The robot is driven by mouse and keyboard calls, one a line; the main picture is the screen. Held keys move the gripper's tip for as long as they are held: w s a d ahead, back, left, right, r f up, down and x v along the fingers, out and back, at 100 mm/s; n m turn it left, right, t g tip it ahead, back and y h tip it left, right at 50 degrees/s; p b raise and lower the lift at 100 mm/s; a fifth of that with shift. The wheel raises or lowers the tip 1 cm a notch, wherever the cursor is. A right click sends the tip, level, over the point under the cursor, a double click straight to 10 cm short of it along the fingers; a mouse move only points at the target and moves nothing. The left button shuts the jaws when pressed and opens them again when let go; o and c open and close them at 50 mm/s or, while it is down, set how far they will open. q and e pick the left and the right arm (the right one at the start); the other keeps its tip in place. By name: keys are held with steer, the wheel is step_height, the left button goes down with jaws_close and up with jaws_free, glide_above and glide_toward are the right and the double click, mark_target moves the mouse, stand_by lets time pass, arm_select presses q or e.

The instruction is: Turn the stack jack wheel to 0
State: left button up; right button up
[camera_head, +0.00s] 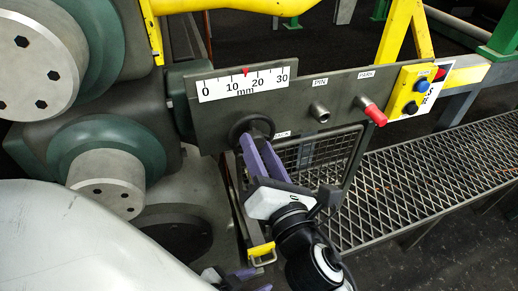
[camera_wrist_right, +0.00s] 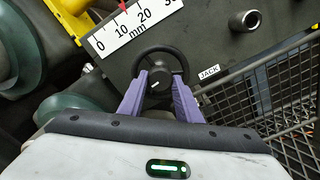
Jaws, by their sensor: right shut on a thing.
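The black stack jack wheel (camera_head: 252,128) is on the grey panel below the white mm scale (camera_head: 243,83). The red pointer (camera_head: 246,70) stands between 10 and 20, around 15. My right gripper (camera_head: 249,140) is shut on the wheel, its purple fingers reaching up to the lower rim. In the right wrist view the wheel (camera_wrist_right: 161,55) sits between the fingertips (camera_wrist_right: 160,78), with a small white mark at its hub. A JACK label (camera_wrist_right: 209,72) is beside it. My left gripper (camera_head: 240,277) barely shows at the bottom edge, mostly hidden.
An empty peg (camera_head: 320,112) labelled PIN and a red-handled pin (camera_head: 373,112) at PARK stick out right of the wheel. A yellow button box (camera_head: 411,91) is at the panel's right end. Large rolls (camera_head: 105,165) stand left. A mesh guard (camera_head: 318,155) hangs below the panel.

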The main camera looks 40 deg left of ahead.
steer(key=shift+m, duration=0.4)
steer(key=o, duration=1)
steer(key=shift+o, duration=0.2)
steer(key=v, duration=1)
steer(key=shift+s+b, duration=0.15)
steer(key=shift+b, duration=0.25)
steer(key=shift+d, duration=0.1)
